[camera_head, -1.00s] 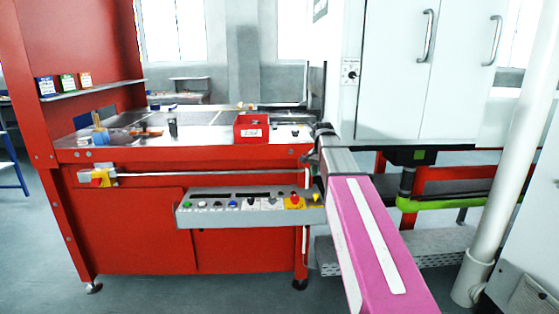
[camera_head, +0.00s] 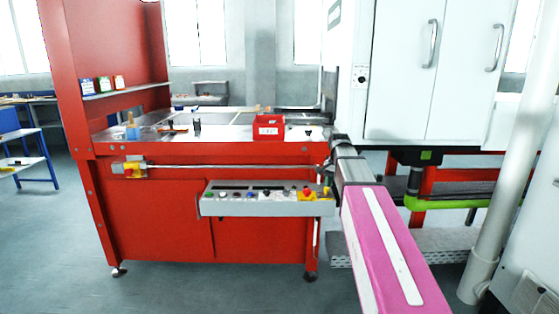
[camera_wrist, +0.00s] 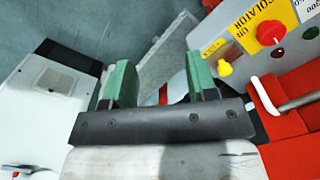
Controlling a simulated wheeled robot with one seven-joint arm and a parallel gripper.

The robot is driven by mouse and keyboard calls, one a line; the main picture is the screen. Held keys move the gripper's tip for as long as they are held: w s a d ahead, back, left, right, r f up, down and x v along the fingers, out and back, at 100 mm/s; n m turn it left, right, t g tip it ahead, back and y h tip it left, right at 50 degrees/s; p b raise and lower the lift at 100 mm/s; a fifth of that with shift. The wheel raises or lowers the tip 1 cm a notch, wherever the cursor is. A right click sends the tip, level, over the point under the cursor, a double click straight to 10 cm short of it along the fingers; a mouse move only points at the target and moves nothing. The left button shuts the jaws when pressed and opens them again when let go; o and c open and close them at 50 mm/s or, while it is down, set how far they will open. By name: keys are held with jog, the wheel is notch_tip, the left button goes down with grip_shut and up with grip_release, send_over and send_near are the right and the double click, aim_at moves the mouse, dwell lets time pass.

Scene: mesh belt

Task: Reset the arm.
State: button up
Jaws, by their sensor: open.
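My gripper (camera_wrist: 160,82) shows in the wrist view as two green fingers on a dark bar. The fingers stand well apart, and I see nothing held between them. Behind and to the right of the fingers is a yellow isolator plate (camera_wrist: 250,25) with a red knob, and a yellow button (camera_wrist: 225,68) sits near the right finger. I cannot make out the jaws in the head view.
A red machine (camera_head: 150,215) with a control panel (camera_head: 265,203) stands ahead. White cabinet doors (camera_head: 400,75) and a white pipe (camera_head: 505,190) are at right. Open floor (camera_head: 60,250) lies at left.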

jog(key=s+a+f+n, duration=0.1)
jog(key=s+f+n, duration=0.3)
jog(key=s+f, duration=0.6)
jog(key=s+a+f+n, duration=0.2)
jog(key=s+f+n, duration=0.2)
jog(key=s+f, duration=0.7)
notch_tip(320, 180, down, 6)
jog(key=shift+a+r+n, duration=0.1)
jog(key=shift+a+n, duration=0.15)
jog(key=shift+n, duration=0.05)
dwell(0.4)
